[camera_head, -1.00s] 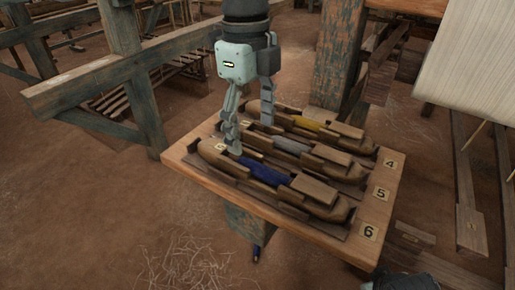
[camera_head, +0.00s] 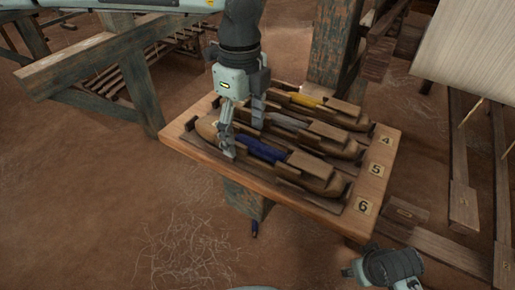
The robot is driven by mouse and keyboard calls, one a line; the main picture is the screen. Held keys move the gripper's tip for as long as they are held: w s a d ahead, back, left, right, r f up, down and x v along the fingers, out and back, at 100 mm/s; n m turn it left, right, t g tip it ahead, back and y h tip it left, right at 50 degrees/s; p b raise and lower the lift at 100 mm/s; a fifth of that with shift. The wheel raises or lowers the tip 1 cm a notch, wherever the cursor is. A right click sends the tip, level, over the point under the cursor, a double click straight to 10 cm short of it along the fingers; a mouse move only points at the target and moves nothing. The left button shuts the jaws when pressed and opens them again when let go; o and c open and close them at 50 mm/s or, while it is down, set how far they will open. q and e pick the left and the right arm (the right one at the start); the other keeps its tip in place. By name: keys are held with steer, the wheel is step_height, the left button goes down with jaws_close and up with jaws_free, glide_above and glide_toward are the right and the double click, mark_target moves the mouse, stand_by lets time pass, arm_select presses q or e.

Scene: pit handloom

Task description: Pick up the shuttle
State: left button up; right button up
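Three wooden shuttles lie side by side in holders on a wooden board. The nearest, by label 6, has a blue bobbin (camera_head: 260,150). The middle one, by label 5, has a grey bobbin (camera_head: 288,122). The farthest, by label 4, has a yellow bobbin (camera_head: 306,99). My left gripper (camera_head: 243,140) points down over the left part of the blue shuttle. Its fingers are apart, one on the near side and one on the far side; contact is not clear. My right gripper (camera_head: 354,269) shows partly at the bottom right, away from the board; its fingers are unclear.
The board (camera_head: 210,166) stands on a weathered post (camera_head: 243,198). A loom beam (camera_head: 100,63) is at the left, an upright post (camera_head: 334,45) behind the board, and pale cloth (camera_head: 470,45) at the upper right. The earth floor at the lower left is open, with scattered threads (camera_head: 190,250).

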arm_select(q)
steer(key=c, duration=1.5)
arm_select(e)
steer(key=shift+s+f, duration=0.15)
steer(key=shift+s, duration=0.3)
arm_select(q)
steer(key=shift+r, duration=0.1)
steer(key=shift+r, duration=0.4)
step_height(320, 180, up, 2)
steer(key=shift+r, duration=0.2)
steer(key=s+a+r+b, duration=0.1)
steer(key=s+a+r, duration=0.3)
steer(key=a+r, duration=0.3)
steer(key=shift+a+r+b, duration=0.35)
steer(key=shift+a, duration=1.6)
arm_select(e)
steer(key=shift+d+v, duration=0.2)
steer(key=shift+v, duration=0.9)
steer(key=shift+d+v, duration=0.25)
steer(key=shift+v, duration=0.8)
